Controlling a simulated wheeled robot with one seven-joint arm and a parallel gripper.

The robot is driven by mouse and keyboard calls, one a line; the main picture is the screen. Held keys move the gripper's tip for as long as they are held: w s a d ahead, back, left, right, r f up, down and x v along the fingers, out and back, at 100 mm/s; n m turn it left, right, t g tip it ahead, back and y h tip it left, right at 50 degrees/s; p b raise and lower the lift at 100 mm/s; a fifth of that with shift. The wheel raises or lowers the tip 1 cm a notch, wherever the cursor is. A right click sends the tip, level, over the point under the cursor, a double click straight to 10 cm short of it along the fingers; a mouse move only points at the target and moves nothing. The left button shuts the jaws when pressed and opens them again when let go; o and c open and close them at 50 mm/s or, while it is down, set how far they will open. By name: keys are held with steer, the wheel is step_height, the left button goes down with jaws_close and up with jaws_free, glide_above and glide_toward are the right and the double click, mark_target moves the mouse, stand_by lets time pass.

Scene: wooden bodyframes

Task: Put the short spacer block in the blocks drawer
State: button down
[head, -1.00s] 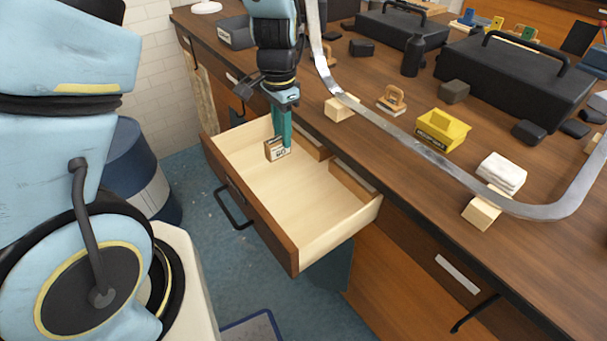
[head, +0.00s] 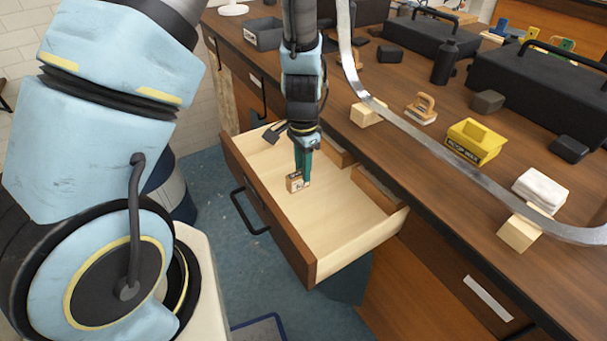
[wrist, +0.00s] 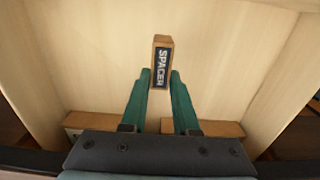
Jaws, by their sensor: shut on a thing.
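The short spacer block (head: 296,182) is a small wooden block with a dark label. In the wrist view the label on the block (wrist: 162,62) reads SPACER. My gripper (head: 303,178) points down inside the open drawer (head: 345,228), with its teal fingers on both sides of the block. In the wrist view the fingertips of my gripper (wrist: 161,76) are shut on the block's near end. The block is low over the drawer's pale floor; I cannot tell whether it touches it.
Wooden blocks (head: 377,189) lie along the drawer's inner edge, by the bench. A curved metal strip (head: 440,160) spans the bench top on wooden supports. A yellow bin (head: 474,142), a sander (head: 421,109) and black cases stand behind. The drawer floor around the block is clear.

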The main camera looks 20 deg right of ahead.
steer(key=shift+f, duration=1.45)
steer(key=shift+f, duration=0.15)
steer(key=c, duration=0.7)
jaws_free()
steer(key=shift+o, duration=0.2)
step_height(320, 180, up, 12)
steer(key=b, duration=0.2)
steer(key=shift+r, duration=0.2)
steer(key=a+r+n, duration=0.3)
steer(key=a+n, duration=0.4)
steer(key=a, duration=0.6)
steer(key=a+r+n+t, duration=0.1)
steer(key=a+r+n, duration=0.3)
steer(key=a, duration=1)
steer(key=n, duration=0.3)
steer(key=shift+w+n+t, duration=0.3)
